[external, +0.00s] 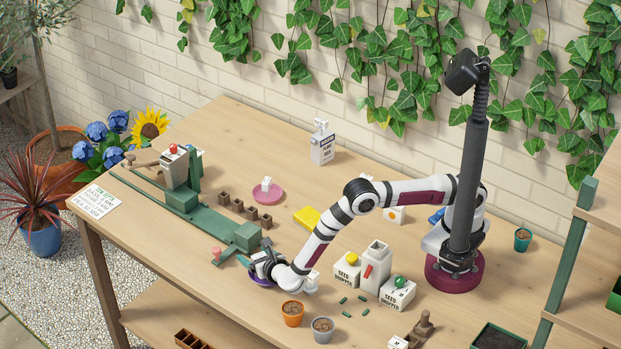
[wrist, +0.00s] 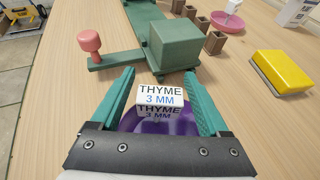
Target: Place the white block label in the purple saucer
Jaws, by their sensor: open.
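The white block label (wrist: 160,98), printed "THYME 3 MM", is between my fingers in the wrist view. A gap shows between it and each finger. The purple saucer (wrist: 187,122) is under and around the block, which appears to rest in it; the contact at its base is hidden. In the external view the purple saucer (external: 259,283) shows only as a rim below my gripper (external: 256,268), and the block cannot be made out there. My gripper, also in the wrist view (wrist: 159,75), is open with its green fingers on either side of the block.
A green rail fixture with a pink knob (wrist: 89,40) lies just beyond the fingers. A yellow block (external: 307,217), brown pots (external: 238,206) and a pink saucer (external: 268,198) with a white label stand further back. Orange (external: 292,315) and grey pots (external: 323,331) stand near the front edge.

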